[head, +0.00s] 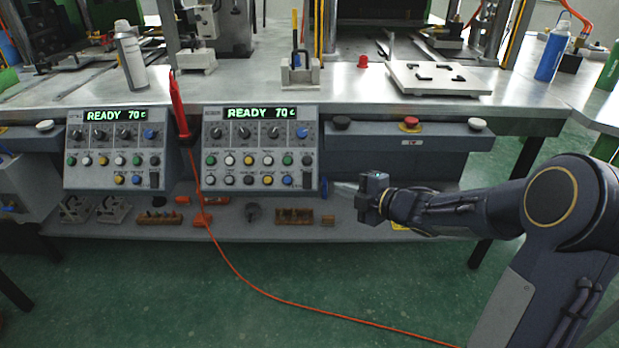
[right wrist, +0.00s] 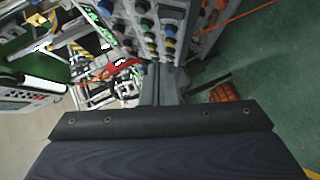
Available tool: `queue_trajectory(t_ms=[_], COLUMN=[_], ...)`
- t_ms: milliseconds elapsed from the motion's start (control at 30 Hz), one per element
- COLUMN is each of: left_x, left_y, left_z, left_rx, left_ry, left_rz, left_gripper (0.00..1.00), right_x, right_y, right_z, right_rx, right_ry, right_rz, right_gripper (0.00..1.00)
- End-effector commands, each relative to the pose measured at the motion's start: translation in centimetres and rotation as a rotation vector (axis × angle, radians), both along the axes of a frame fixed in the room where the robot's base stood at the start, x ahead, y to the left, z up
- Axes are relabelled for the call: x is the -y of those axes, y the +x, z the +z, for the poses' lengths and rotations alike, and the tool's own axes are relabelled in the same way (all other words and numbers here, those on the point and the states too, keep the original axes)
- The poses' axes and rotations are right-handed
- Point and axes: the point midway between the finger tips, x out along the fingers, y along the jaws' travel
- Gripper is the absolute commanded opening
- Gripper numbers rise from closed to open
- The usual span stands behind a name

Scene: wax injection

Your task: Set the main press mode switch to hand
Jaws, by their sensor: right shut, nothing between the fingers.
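Two grey control panels hang at the table's front, a left panel (head: 72,180) and a right panel (head: 312,140), each with a green "READY 70 c" display. The right panel has a top row of black knobs (head: 244,132) with a blue knob (head: 302,133) at its right end; several coloured buttons sit below. The labels are too small to tell which knob is the mode switch. My right gripper (head: 338,187) is shut and empty, just right of the right panel's lower corner, its fingers pointing left. In the right wrist view its fingers (right wrist: 162,88) point towards the panels. My left gripper is not in view.
A red tool (head: 179,108) with an orange cable hangs between the panels. A red button (head: 410,123) is on the front box to the right. A lower shelf (head: 350,228) holds small parts. A spray can (head: 130,58) stands on the tabletop.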

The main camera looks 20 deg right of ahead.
Motion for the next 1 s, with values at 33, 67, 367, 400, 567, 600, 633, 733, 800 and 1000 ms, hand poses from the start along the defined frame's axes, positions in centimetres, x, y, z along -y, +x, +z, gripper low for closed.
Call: queue_trajectory(t_ms=[33,67,367,400,567,600,633,733,800,1000], left_x=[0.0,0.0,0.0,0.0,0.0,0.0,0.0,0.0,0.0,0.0], left_y=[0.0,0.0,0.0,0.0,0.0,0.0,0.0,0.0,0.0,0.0], left_z=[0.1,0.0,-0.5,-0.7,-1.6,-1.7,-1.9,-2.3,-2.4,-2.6], left_rx=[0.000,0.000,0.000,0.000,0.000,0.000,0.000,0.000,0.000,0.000], left_ry=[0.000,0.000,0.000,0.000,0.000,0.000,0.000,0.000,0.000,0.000], left_rz=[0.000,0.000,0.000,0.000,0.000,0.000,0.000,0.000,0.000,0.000], left_gripper=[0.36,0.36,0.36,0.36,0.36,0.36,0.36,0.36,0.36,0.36], right_x=[0.0,0.0,-1.0,-1.4,-3.0,-3.5,-3.8,-4.8,-5.0,-4.2], right_y=[0.0,0.0,1.5,2.0,4.8,5.6,6.2,7.9,9.0,11.3], right_z=[0.1,0.1,-0.5,-0.8,-1.7,-1.9,-2.1,-2.5,-2.8,-3.5], right_rx=[-0.001,-0.001,-0.001,-0.002,-0.003,-0.001,-0.001,-0.002,-0.002,-0.002], right_ry=[0.001,0.001,0.002,0.003,0.001,0.001,0.001,0.002,0.002,0.002], right_rz=[-0.001,-0.001,0.001,0.001,0.001,0.002,0.002,0.001,-0.004,-0.004], right_gripper=[0.00,0.00,0.00,0.00,0.00,0.00,0.00,0.00,0.00,0.00])
